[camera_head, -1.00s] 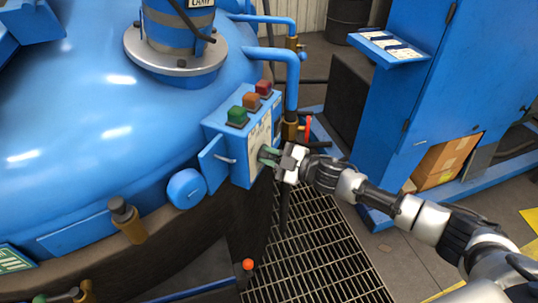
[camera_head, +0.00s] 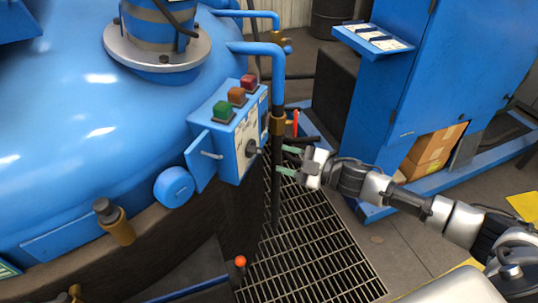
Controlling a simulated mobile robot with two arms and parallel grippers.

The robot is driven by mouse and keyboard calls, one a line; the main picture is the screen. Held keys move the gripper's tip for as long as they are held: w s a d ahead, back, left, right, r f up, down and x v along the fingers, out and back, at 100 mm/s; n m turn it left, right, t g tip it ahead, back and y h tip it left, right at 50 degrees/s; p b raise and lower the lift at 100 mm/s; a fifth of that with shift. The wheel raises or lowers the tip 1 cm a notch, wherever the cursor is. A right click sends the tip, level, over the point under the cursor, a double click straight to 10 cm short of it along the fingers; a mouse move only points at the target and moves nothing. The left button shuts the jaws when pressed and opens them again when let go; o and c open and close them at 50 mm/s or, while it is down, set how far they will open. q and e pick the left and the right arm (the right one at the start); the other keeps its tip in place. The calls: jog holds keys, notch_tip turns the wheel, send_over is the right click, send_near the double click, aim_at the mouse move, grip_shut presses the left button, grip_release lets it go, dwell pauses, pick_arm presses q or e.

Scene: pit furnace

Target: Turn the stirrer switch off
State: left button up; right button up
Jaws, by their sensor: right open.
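A blue control box (camera_head: 228,135) is fixed to the side of the big blue furnace lid. A black rotary knob (camera_head: 251,148) sits on its right-hand face, which I take to be the stirrer switch. The lettering around it is too small to read. My right gripper (camera_head: 283,160) comes in from the right. Its two green-tipped fingers are apart, empty, and point at the box. A gap shows between the fingertips and the knob. My left gripper is not in view.
Green, orange and red buttons (camera_head: 237,96) stand on the box top. A small blue door (camera_head: 205,155) hangs open at its left. Floor grating (camera_head: 310,245) lies below; a blue cabinet (camera_head: 440,80) stands right.

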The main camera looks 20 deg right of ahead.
jog(key=shift+v, duration=1.2)
